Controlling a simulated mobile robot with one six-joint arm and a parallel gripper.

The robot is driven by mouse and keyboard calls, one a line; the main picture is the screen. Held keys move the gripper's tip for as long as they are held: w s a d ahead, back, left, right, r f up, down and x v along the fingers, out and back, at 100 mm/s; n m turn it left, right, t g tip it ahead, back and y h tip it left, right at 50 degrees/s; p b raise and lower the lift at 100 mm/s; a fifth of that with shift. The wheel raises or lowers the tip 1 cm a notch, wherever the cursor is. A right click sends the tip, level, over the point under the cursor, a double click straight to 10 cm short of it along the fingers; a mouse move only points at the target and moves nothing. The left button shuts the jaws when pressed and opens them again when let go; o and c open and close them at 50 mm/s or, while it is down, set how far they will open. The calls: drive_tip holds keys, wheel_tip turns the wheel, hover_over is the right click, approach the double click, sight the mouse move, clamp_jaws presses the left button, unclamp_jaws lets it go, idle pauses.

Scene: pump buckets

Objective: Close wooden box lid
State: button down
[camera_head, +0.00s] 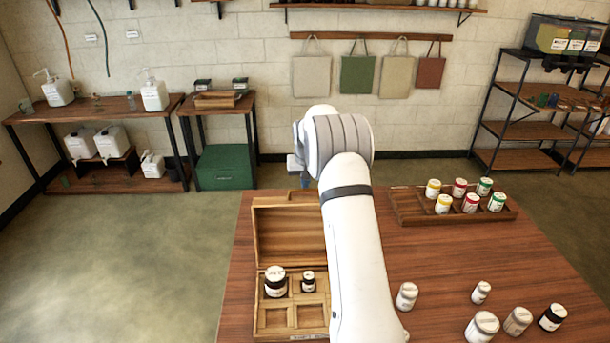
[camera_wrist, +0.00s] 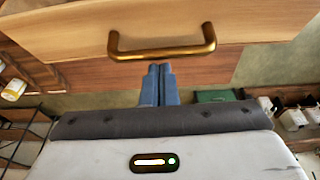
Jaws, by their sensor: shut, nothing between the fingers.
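The wooden box (camera_head: 292,318) sits on the table with its lid (camera_head: 287,228) standing open at the back edge. Jars with dark bands, a larger one (camera_head: 275,282) and a smaller one (camera_head: 308,281), stand in the two rear compartments; the front compartments that show are empty. In the wrist view the lid (camera_wrist: 70,35) fills the top, with a brass handle (camera_wrist: 162,50). My gripper (camera_wrist: 158,68) is shut and empty, its blue fingertips just below the handle in the picture; I cannot tell whether they touch. In the head view my arm hides part of the box, and the fingers barely show behind the lid.
A wooden tray (camera_head: 408,214) with several coloured-label jars stands on the table (camera_head: 440,260) at the right. Several loose jars (camera_head: 482,326) stand at the front right. Beyond the table are a green chest (camera_head: 225,167) and shelves (camera_head: 520,130). The floor at left is clear.

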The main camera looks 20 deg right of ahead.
drive_tip(key=shift+s+b, duration=0.25)
drive_tip(key=shift+b, duration=0.05)
drive_tip(key=shift+s+a+t+b, duration=0.1)
drive_tip(key=shift+s+t+b, duration=0.3)
drive_tip(key=shift+b, duration=0.35)
drive_tip(key=shift+s+a+r+t+b, duration=0.25)
drive_tip(key=shift+s+t+b, duration=0.05)
drive_tip(key=shift+b, duration=0.3)
